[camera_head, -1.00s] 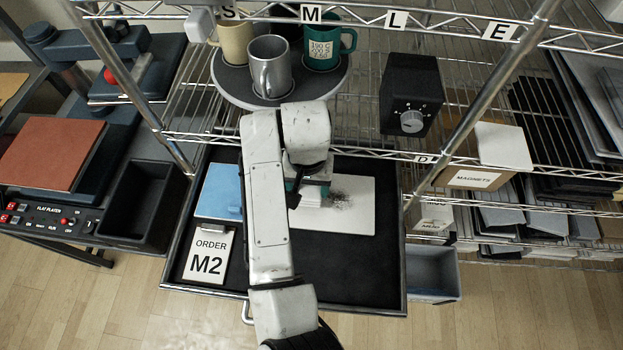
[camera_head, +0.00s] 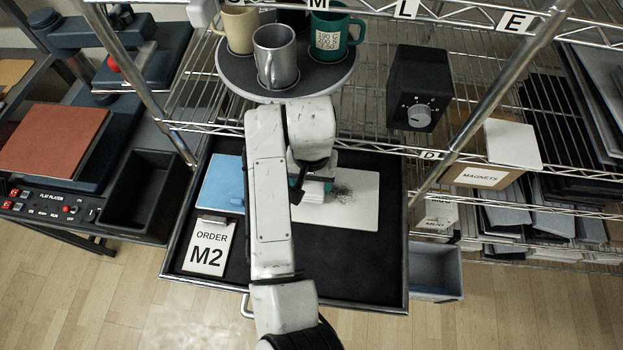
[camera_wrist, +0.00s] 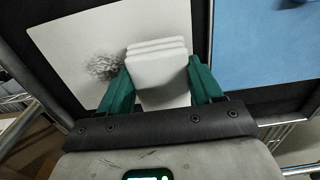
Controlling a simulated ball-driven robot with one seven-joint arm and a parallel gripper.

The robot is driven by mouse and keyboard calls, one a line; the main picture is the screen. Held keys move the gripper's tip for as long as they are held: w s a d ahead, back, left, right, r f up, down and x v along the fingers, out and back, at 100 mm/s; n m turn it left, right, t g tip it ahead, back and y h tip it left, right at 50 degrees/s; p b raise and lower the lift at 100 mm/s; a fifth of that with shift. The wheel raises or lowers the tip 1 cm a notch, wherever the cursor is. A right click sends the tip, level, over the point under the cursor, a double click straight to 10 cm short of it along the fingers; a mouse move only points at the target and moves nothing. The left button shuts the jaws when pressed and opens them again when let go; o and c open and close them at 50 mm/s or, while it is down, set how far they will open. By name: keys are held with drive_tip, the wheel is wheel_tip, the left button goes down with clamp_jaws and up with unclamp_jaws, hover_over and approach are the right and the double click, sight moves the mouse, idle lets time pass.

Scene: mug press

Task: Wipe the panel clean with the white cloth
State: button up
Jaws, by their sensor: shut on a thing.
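The white panel (camera_head: 363,212) lies flat in the black drawer tray. A dark grey smudge (camera_head: 346,198) marks it, and the smudge also shows in the wrist view (camera_wrist: 104,67). My gripper (camera_wrist: 157,78) is shut on the folded white cloth (camera_wrist: 158,64), with a green finger at each side. The cloth (camera_head: 313,192) is over the panel, just left of the smudge in the head view. I cannot tell whether it touches the panel. My arm hides the panel's left part in the head view.
A blue panel (camera_head: 221,186) and an order card reading M2 (camera_head: 208,247) lie left of my arm. Several mugs stand on a round tray (camera_head: 226,72) behind. A dark box with a knob (camera_head: 420,90) sits on the rack. The tray's front right (camera_head: 350,270) is clear.

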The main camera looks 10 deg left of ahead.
sight(342, 197)
drive_tip(key=shift+f+b, duration=0.4)
drive_tip(key=shift+f, duration=0.55)
drive_tip(key=shift+d+r, duration=0.1)
drive_tip(key=shift+d, duration=0.05)
drive_tip(key=shift+d+r+p, duration=0.15)
drive_tip(key=shift+d+p, duration=0.75)
drive_tip(key=shift+p, duration=0.1)
drive_tip(key=shift+s+d+p, duration=0.1)
drive_tip(key=shift+d+p, duration=1.2)
drive_tip(key=shift+d, duration=0.65)
drive_tip(key=shift+s+d+p, duration=0.1)
drive_tip(key=shift+d+p, duration=0.7)
drive_tip(key=shift+d, duration=0.8)
drive_tip(key=shift+d+f, duration=0.2)
drive_tip(key=shift+d, duration=0.4)
drive_tip(key=shift+d+f, duration=0.15)
drive_tip(key=shift+d, duration=0.45)
drive_tip(key=shift+a+r, duration=0.2)
drive_tip(key=shift+a, duration=2.05)
drive_tip(key=shift+w+a, duration=0.2)
drive_tip(key=shift+a, duration=3.4)
